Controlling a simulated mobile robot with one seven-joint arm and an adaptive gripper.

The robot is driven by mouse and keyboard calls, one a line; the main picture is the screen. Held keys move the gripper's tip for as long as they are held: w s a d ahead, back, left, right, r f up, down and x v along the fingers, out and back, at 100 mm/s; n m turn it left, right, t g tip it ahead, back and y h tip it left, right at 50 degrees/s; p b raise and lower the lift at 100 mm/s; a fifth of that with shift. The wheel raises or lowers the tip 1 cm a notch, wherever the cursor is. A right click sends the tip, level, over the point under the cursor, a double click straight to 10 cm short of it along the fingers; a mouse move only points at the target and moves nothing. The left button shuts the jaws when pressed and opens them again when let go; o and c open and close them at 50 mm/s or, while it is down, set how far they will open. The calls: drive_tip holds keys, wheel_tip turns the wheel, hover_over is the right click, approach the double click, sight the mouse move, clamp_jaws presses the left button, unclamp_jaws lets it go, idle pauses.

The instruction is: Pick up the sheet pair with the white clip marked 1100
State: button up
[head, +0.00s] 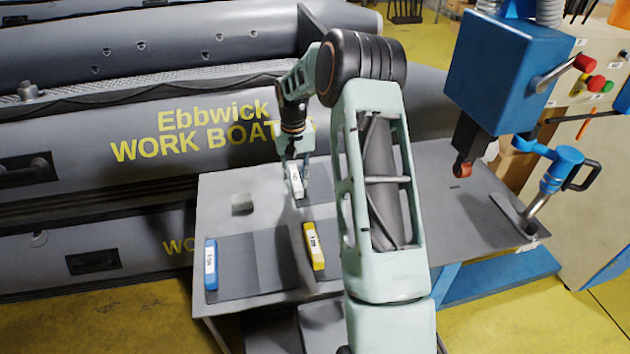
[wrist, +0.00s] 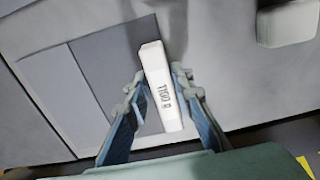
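The white clip (head: 296,181) lies on the grey table under my gripper (head: 297,163). In the wrist view the white clip (wrist: 163,88) carries dark print that seems to read 1100. A grey sheet pair (wrist: 112,75) extends to the left of the clip there. My gripper (wrist: 162,78) is open, with one finger on each side of the clip. The left fingertip is very close to the clip; I cannot tell whether it touches. A small gap shows at the right fingertip.
A blue clip (head: 211,264) and a yellow clip (head: 314,246) hold other dark sheets on the table (head: 222,192). A boat tube (head: 100,135) stands behind. A blue machine (head: 497,75) stands right.

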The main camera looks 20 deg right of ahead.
clamp_jaws()
drive_tip(key=shift+r, duration=0.1)
